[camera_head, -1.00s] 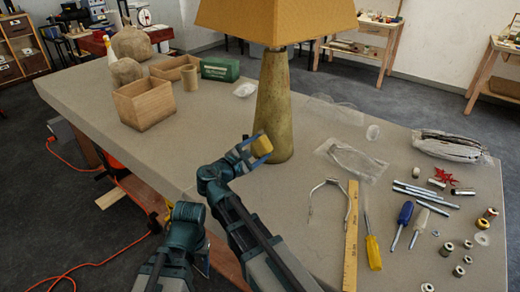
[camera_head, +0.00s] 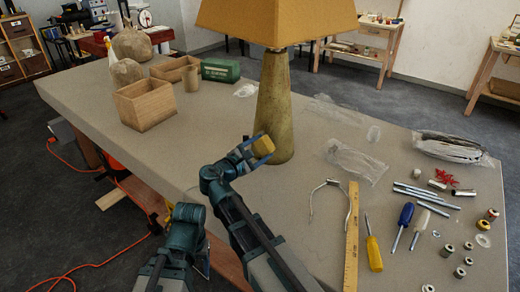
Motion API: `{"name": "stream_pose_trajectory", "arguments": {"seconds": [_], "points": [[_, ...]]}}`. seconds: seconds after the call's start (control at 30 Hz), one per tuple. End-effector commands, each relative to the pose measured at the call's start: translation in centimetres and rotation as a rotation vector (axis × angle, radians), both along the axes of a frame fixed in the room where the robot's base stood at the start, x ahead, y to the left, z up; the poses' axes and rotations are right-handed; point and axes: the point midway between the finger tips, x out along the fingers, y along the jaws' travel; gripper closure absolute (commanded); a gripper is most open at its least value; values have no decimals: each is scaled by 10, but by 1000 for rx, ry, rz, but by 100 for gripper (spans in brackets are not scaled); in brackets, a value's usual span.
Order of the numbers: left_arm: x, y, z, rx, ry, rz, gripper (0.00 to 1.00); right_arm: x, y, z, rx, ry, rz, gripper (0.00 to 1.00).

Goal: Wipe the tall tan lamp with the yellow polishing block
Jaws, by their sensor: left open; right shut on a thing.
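The tall tan lamp (camera_head: 274,105) stands upright on the table, with its wide shade (camera_head: 275,20) cut off by the top of the view. My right gripper (camera_head: 258,148) is shut on the yellow polishing block (camera_head: 263,145). The block is at the lower left side of the lamp's tapered body; I cannot tell whether it touches. My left gripper (camera_head: 198,262) is low at the front left, off the table's edge, pointing down and partly hidden by its own arm; it holds nothing that I can see.
A metal harp (camera_head: 328,188), wooden ruler (camera_head: 351,235) and screwdrivers (camera_head: 372,245) lie right of my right arm. Rods and small fittings lie farther right. Wooden boxes (camera_head: 146,103) and a green box (camera_head: 220,70) stand at the back left.

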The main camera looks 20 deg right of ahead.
Motion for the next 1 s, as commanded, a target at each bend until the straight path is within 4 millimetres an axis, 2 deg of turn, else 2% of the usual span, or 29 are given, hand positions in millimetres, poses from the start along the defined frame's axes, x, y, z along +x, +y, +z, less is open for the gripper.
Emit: {"name": "stream_pose_trajectory", "arguments": {"seconds": [0.63, 1.0], "points": [[0, 0, -1, 0, 0, 0, 36, 7, -8, -1, 0, 0, 0, 71], [0, 0, -1, 0, 0, 0, 36, 24, 5, -1, 0, 0, 1, 71]]}}
